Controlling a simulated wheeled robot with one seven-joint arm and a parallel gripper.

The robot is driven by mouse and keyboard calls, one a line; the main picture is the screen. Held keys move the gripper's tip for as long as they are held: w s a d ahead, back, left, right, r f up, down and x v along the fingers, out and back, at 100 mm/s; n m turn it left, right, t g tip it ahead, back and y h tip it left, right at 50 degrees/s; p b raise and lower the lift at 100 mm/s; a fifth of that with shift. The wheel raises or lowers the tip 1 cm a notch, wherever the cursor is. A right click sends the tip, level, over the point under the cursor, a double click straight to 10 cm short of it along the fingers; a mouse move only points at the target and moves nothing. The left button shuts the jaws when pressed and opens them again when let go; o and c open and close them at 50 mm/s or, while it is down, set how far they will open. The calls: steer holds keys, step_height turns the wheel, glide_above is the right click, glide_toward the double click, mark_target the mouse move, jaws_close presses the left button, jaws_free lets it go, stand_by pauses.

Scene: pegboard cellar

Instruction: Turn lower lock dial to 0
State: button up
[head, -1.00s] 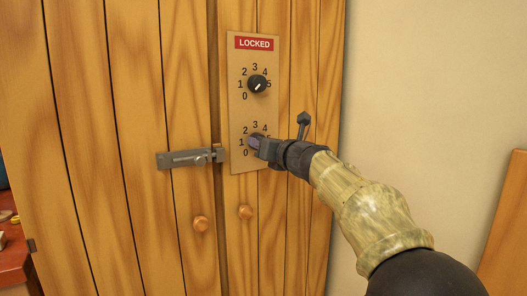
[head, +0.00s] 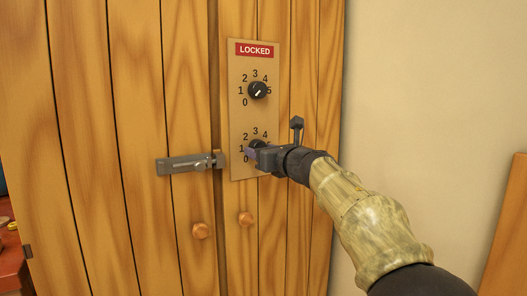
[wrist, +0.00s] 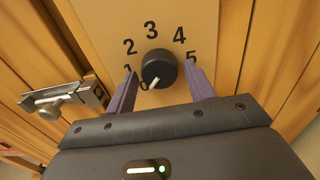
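The lower lock dial (head: 258,144) is a black round knob on a tan panel, partly hidden by my gripper in the head view. In the wrist view the dial (wrist: 158,66) shows in full, with numbers around it. My gripper (wrist: 161,82) has one purple finger on each side of the dial, with a visible gap on both sides. It is open and holds nothing. In the head view my gripper (head: 250,153) reaches in from the right.
The panel (head: 238,122) carries a red LOCKED sign (head: 254,50) and an upper dial (head: 258,90). A grey sliding bolt (head: 190,163) lies left of the lower dial. Two round wooden knobs, left (head: 201,230) and right (head: 246,219), stick out below.

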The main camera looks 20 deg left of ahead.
steer(key=shift+o, duration=0.4)
steer(key=shift+r, duration=0.1)
steer(key=b+v, duration=0.2)
steer(key=v, duration=1.5)
steer(key=shift+s, duration=0.25)
steer(key=shift+d, duration=0.15)
